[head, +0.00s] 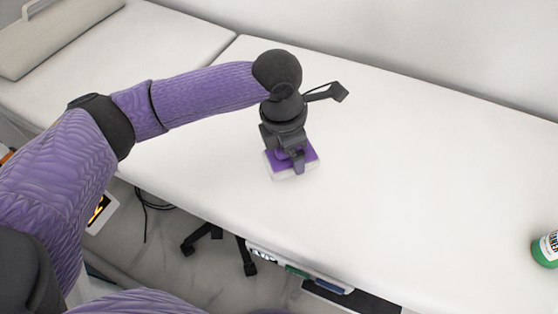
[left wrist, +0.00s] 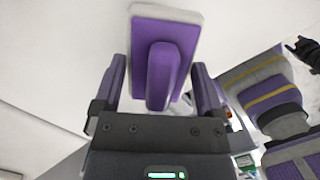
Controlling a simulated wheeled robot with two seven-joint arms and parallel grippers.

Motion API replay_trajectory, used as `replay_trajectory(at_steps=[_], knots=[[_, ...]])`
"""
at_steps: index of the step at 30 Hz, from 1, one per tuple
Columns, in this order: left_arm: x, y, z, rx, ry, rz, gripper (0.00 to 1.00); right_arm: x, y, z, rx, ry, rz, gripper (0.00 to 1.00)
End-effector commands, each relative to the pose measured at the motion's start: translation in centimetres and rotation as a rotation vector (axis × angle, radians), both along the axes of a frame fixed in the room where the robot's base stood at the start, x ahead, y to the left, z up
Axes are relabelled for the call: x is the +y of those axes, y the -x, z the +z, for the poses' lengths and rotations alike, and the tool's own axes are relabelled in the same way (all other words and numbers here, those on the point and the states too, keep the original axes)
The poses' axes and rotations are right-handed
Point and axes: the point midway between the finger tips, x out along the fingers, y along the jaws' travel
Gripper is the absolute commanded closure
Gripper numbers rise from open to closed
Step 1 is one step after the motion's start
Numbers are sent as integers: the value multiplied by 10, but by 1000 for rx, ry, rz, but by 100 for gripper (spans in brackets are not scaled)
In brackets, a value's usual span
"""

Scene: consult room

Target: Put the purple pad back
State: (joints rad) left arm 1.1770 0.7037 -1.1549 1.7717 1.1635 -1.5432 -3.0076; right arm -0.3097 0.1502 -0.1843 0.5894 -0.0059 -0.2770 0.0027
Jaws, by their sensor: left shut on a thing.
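The purple pad (head: 309,155) is a small block with a white underside and a purple top. A raised purple grip (left wrist: 163,72) stands on it in the left wrist view. My left gripper (head: 296,158) points down over the white couch and is shut on the pad's grip, with one finger on each side. The pad is at or just above the couch top; I cannot tell whether it touches. The gripper hides part of the pad in the head view. My right gripper is not seen in the head view.
The long white couch top (head: 420,190) is mostly clear. A green and white bottle (head: 546,248) is at the right edge. A grey cushion (head: 60,32) lies at the far left. Dark chair legs (head: 215,238) and a black cable (head: 145,205) show on the floor below the front edge.

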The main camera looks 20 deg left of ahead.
Motion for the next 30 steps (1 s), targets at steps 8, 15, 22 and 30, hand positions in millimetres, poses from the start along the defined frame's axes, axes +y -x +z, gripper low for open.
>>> replay_trajectory(at_steps=[8,15,22,30], knots=[[0,0,-57,3,0,3,57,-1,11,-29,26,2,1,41],[0,-1,-53,-1,0,3,57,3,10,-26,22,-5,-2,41],[0,0,-55,-1,0,4,0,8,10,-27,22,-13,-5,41],[2,1,-30,-7,1,5,0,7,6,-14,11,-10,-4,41]])
